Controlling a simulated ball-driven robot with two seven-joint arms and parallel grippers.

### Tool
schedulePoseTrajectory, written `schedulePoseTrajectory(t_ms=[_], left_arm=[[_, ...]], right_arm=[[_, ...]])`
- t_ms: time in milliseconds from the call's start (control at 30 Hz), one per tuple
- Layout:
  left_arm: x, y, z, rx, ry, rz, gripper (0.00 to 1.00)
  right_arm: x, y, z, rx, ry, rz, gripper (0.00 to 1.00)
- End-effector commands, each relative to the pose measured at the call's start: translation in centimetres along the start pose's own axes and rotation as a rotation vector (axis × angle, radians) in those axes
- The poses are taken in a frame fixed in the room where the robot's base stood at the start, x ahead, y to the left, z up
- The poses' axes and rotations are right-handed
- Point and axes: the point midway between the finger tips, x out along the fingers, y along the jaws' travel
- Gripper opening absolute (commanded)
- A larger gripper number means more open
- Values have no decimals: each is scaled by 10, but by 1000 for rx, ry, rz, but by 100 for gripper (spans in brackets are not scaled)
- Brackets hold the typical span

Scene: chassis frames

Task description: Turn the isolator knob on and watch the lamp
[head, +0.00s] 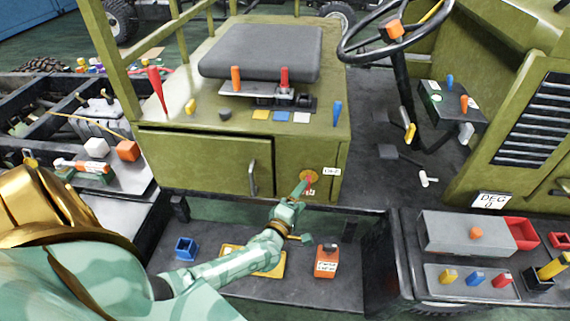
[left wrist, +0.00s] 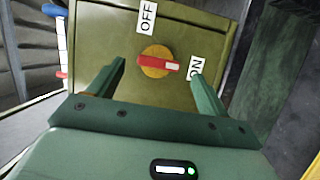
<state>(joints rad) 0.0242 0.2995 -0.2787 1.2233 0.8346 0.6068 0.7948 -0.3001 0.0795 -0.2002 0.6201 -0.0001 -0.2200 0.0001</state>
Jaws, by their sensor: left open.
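The isolator knob (left wrist: 157,62) is a round orange-yellow disc with a red bar handle on an olive panel. The bar's white end points right, towards the ON label (left wrist: 196,67); the OFF label (left wrist: 147,18) is above. In the head view the knob (head: 309,177) is on the lower right of the seat box. My left gripper (head: 303,187) is open in front of it. In the left wrist view its fingers (left wrist: 158,75) flank the knob without visible contact. My right gripper is out of view.
The seat box (head: 215,160) has a drawer handle (head: 253,177) left of the knob. Below are a blue bin (head: 186,248), a yellow tray (head: 277,269) and an orange box (head: 326,262). The steering wheel (head: 347,50) and its column stand at right.

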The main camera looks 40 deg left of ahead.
Motion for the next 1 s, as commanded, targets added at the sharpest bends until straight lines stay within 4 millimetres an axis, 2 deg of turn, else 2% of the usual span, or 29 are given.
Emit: schedulePoseTrajectory(t_ms=[33,200,400,567,1000], left_arm=[[-16,2,0,0,-1,-3,78],[-61,0,0,1,-2,-3,78],[-94,-1,0,2,-1,-2,78],[-103,-1,0,3,-2,-1,78],[-104,-1,0,2,-2,-1,78]], right_arm=[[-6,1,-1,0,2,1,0],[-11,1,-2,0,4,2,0],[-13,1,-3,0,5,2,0],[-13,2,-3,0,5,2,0],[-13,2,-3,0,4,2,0]])
